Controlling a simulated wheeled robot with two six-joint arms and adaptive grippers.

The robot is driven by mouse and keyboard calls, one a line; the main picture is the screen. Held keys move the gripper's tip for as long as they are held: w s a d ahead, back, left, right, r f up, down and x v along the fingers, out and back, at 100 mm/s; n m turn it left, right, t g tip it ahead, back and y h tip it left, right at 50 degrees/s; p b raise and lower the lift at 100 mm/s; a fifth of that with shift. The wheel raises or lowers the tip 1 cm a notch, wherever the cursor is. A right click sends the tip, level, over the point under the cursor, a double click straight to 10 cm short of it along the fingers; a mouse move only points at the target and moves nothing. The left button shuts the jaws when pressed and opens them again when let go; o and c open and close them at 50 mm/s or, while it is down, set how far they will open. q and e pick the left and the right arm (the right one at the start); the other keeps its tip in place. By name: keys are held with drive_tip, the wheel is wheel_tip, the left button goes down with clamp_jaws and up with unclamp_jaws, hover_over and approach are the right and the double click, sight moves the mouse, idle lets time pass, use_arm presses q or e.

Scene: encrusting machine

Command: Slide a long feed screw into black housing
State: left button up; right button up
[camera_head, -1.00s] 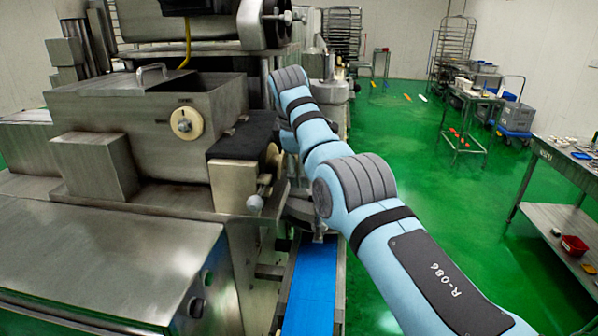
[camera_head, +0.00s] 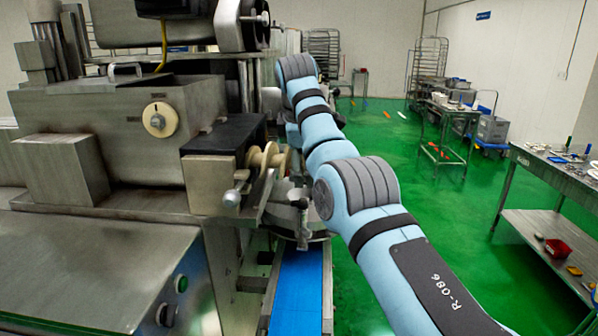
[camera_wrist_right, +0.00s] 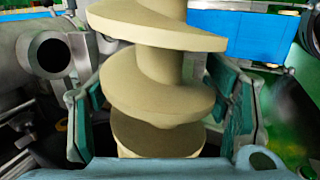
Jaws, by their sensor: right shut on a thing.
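The feed screw (camera_head: 268,158) is tan, with wide spiral flights. In the head view it lies at the right side of the black housing (camera_head: 232,133), above the blue belt; how much is inside the housing cannot be told. In the head view that gripper is mostly hidden behind my right arm and the machine parts. My left gripper is not in view.
The steel machine (camera_head: 80,240) fills the left. A pale round knob (camera_head: 160,119) is on its hopper. A blue belt (camera_head: 298,290) runs below the screw. A steel table (camera_head: 560,170) stands right.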

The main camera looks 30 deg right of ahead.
drive_tip(key=shift+s+d+f+b, duration=0.1)
drive_tip(key=shift+s+d+b, duration=0.35)
drive_tip(key=shift+d+b, duration=0.15)
drive_tip(key=shift+s+d+b, duration=0.4)
drive_tip(key=shift+d+b, duration=0.1)
drive_tip(key=shift+d, duration=0.1)
drive_tip(key=shift+s+d+b, duration=0.8)
drive_tip(key=shift+s+d, duration=0.05)
drive_tip(key=shift+d, duration=0.25)
drive_tip(key=shift+a, duration=0.1)
drive_tip(key=shift+w+a+r+p, duration=0.25)
drive_tip(key=shift+w+a+p, duration=0.15)
drive_tip(key=shift+p, duration=0.15)
drive_tip(key=shift+w+a+p, duration=0.5)
drive_tip(key=shift+a+p, duration=0.1)
drive_tip(key=shift+a, duration=0.1)
drive_tip(key=shift+w+a+p, duration=0.5)
drive_tip(key=shift+a+p, duration=0.15)
drive_tip(key=shift+p, duration=0.15)
drive_tip(key=shift+w+a+p, duration=0.25)
drive_tip(key=shift+a+p, duration=0.1)
drive_tip(key=shift+a+f, duration=0.1)
